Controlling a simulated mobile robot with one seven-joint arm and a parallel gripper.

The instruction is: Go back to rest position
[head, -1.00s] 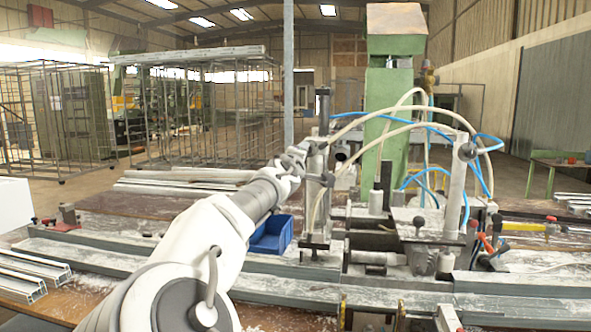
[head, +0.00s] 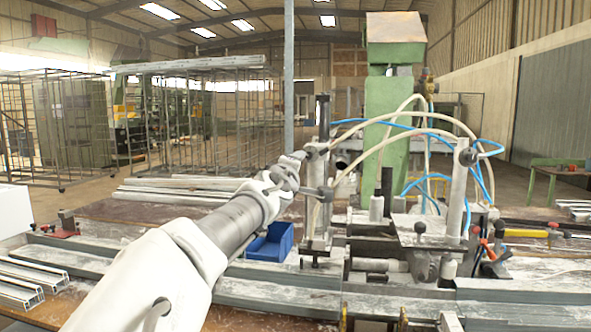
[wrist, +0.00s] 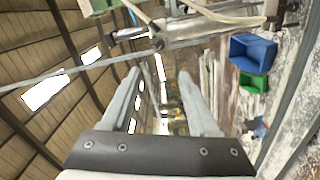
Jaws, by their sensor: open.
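My gripper (wrist: 157,78) shows in the wrist view with its two pale fingers apart and nothing between them. In the head view my white arm reaches from the bottom left up to the clamp fixture (head: 318,215), and its end overlaps the fixture's upright post there. The fingers are too small in the head view to make out, and I cannot tell whether they touch the post. In the wrist view a metal cylinder with a hose (wrist: 185,32) crosses above the fingertips.
A blue bin (head: 270,243) stands on the bench behind my arm; the wrist view also shows a green bin (wrist: 253,82) beside it. Hoses loop over the fixture's right side. Aluminium profiles (head: 30,280) lie at left. A green column (head: 388,120) stands behind.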

